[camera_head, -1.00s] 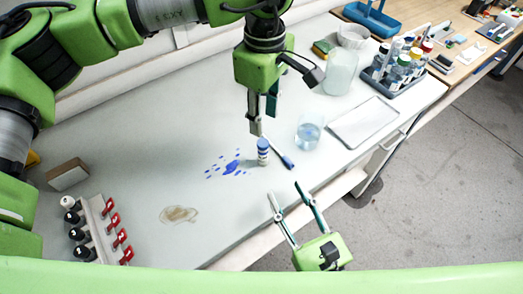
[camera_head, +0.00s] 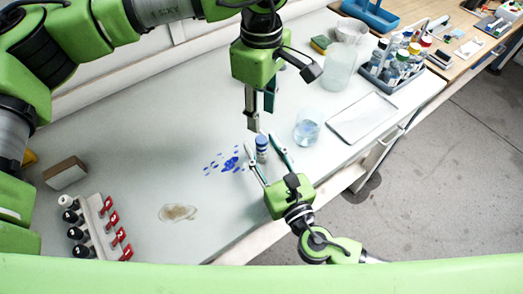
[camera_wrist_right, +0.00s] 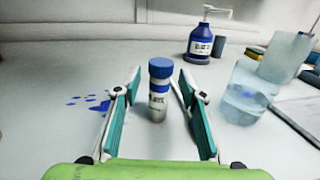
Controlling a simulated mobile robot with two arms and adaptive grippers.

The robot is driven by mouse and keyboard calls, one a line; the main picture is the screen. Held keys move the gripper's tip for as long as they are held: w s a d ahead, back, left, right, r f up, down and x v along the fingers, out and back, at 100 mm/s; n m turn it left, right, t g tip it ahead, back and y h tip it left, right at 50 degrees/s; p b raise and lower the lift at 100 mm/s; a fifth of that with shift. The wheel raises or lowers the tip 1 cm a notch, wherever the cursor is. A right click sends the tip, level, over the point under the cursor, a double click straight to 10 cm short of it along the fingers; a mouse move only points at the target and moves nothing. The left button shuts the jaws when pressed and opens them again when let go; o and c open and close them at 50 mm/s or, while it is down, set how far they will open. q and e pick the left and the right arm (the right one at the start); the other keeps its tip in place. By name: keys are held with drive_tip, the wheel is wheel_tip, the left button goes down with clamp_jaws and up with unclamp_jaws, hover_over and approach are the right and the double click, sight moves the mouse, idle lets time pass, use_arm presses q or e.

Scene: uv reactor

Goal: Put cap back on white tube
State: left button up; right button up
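The white tube (camera_head: 262,155) stands upright on the bench, and it also shows in the right wrist view (camera_wrist_right: 158,105). A blue cap (camera_wrist_right: 160,68) sits on its top, level as far as I can see; whether it is screwed tight I cannot tell. My right gripper (camera_head: 260,139) is open, with its fingers on either side of the tube and gaps on both sides in the right wrist view (camera_wrist_right: 159,72). My left gripper (camera_head: 261,121) hangs above and behind the tube, fingers apart and empty.
Blue spilled drops (camera_head: 230,163) lie left of the tube. A glass beaker (camera_head: 307,129) and a metal tray (camera_head: 362,120) are to the right. A blue pump bottle (camera_wrist_right: 200,42) stands behind.

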drive_tip(key=shift+w+a, duration=0.15)
drive_tip(key=shift+w, duration=0.2)
drive_tip(key=shift+c, duration=0.5)
clamp_jaws()
use_arm(q)
drive_tip(key=shift+n, duration=0.3)
drive_tip(key=n, duration=0.5)
drive_tip(key=shift+n, duration=0.4)
drive_tip(key=n, duration=0.7)
